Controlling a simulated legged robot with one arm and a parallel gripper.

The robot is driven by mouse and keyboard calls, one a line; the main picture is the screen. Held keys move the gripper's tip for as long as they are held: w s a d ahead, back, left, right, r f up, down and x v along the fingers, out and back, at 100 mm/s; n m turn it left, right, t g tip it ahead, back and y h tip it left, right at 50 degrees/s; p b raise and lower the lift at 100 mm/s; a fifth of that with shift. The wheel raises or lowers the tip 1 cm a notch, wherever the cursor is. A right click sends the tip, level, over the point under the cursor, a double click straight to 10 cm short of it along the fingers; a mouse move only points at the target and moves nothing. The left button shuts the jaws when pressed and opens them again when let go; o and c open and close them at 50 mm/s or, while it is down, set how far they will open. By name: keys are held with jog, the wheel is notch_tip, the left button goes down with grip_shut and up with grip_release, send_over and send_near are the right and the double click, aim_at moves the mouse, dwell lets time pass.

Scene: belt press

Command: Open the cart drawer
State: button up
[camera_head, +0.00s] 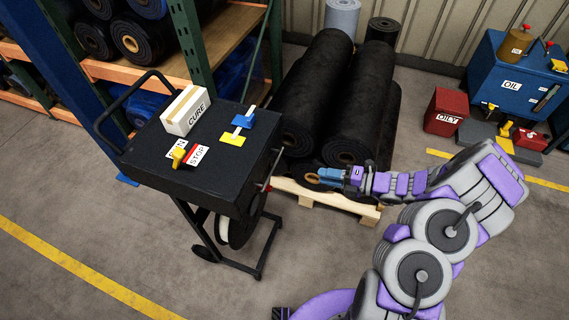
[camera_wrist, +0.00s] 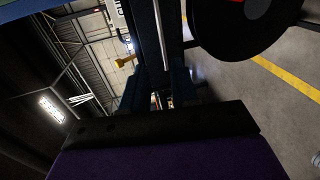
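The black cart (camera_head: 215,178) stands left of centre in the head view, its drawer on the right-hand side. A thin metal handle (camera_head: 266,184) sticks out from that side. My gripper (camera_head: 318,177) is right of the handle, apart from it and pointing towards it. In the wrist view my gripper (camera_wrist: 157,78) shows two dark blue fingers with a gap between them, and nothing is held. A thin bright bar, likely the handle (camera_wrist: 160,40), lines up with the gap ahead. The drawer's seams are too dark to make out.
On the cart top are a CURE box (camera_head: 185,110), a blue-and-yellow switch (camera_head: 238,128) and a STOP label (camera_head: 197,155). Black rolls (camera_head: 315,90) lie on a pallet (camera_head: 330,202) behind my gripper. Shelving stands at left. The floor in front is clear.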

jog(key=b, duration=0.2)
send_near(273, 167)
jog(key=a+f, duration=0.1)
jog(key=a, duration=0.1)
jog(key=b+x, duration=0.1)
jog(key=x, duration=0.7)
jog(key=shift+w+a+f+b, duration=0.1)
jog(key=shift+w+a+b, duration=0.15)
jog(key=shift+b, duration=0.15)
jog(key=shift+d, duration=0.65)
jog(key=shift+a, duration=0.5)
jog(key=c, duration=0.5)
grip_shut()
jog(key=shift+d, duration=0.15)
